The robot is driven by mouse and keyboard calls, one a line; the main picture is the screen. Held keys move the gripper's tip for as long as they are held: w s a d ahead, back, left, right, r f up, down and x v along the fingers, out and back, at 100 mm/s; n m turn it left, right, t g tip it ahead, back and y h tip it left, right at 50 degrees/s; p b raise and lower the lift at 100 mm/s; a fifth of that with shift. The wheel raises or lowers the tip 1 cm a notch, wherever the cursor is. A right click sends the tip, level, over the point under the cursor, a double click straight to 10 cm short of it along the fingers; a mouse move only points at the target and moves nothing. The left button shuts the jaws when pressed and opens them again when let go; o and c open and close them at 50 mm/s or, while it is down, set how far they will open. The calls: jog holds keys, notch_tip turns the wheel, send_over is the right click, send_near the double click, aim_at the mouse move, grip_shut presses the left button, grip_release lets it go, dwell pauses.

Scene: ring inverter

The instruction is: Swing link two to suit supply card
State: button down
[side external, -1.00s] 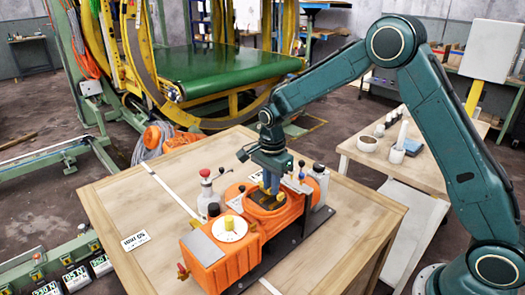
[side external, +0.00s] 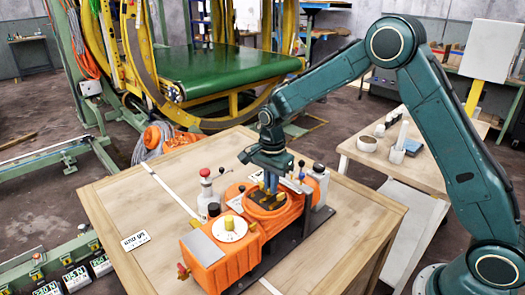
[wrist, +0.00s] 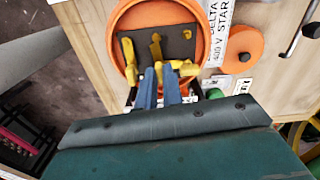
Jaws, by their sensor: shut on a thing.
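My gripper (wrist: 159,88) has blue fingers closed on the middle yellow link (wrist: 156,48) of a dark terminal plate (wrist: 178,40). More yellow links show on either side: the left one (wrist: 128,58) and the right one (wrist: 186,68). The fingers hide part of the held link. The plate sits in a round opening of the orange motor housing (side external: 213,266); my gripper also shows over it in the side view (side external: 270,186). A white label (wrist: 222,30) beside the opening reads DELTA, STAR and 400 V. A white card (side external: 135,241) lies on the table's left; its print is too small to read surely.
A bottle with a red top (side external: 205,185) stands close beside the housing, left of my gripper. A yellow knob on a white dial (side external: 229,232) stands in front.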

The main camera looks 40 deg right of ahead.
jog(key=n, duration=0.4)
jog(key=shift+n, duration=0.4)
jog(key=n, duration=0.8)
jog(key=shift+n, duration=1.9)
jog(key=c, duration=1.8)
grip_release()
jog(key=shift+r, duration=0.15)
